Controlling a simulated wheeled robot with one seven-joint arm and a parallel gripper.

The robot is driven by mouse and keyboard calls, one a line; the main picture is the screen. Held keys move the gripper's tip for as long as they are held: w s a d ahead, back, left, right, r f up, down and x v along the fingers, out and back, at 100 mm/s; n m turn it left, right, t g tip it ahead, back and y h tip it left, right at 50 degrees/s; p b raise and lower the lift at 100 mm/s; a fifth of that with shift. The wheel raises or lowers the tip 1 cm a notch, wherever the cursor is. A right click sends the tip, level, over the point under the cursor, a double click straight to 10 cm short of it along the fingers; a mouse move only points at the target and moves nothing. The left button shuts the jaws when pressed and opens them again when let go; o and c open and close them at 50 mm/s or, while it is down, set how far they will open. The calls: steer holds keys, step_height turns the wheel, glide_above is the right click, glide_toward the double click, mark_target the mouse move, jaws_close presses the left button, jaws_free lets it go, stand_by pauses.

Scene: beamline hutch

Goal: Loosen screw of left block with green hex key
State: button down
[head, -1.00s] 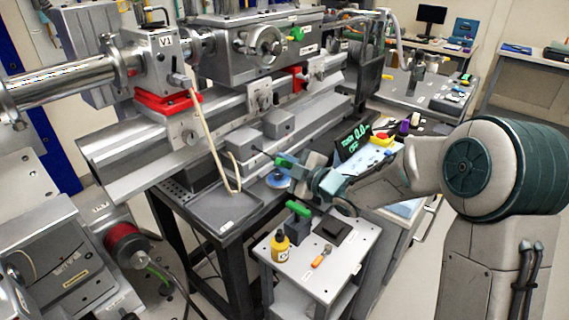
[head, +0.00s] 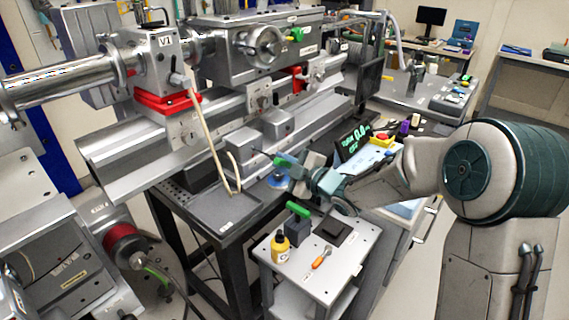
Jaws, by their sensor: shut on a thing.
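The left block (head: 243,143) is a small grey block on the bench ledge, beside a similar right block (head: 277,123). My gripper (head: 290,164) is just to the right of and in front of the left block, shut on the green hex key (head: 284,161). The green handle sticks out to the left of the fingers. Its thin dark shaft points at the left block's near right side. The screw is too small to make out, and I cannot tell whether the tip is seated in it.
A small cart (head: 300,262) below holds a yellow bottle (head: 280,246), an orange-handled tool (head: 321,257) and a dark holder with a green-topped item (head: 298,209). A beige cable (head: 207,135) hangs left of the blocks.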

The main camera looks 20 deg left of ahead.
steer(key=shift+a, duration=0.2)
stand_by(0.4)
steer(key=shift+f+n+b, duration=0.2)
steer(key=shift+n+b, duration=0.2)
steer(key=shift+b, duration=0.75)
steer(key=n+b, duration=0.2)
steer(key=b, duration=0.3)
steer(key=shift+n+t+b, duration=0.3)
steer(key=shift+r, duration=0.25)
steer(key=shift+n+b, duration=0.3)
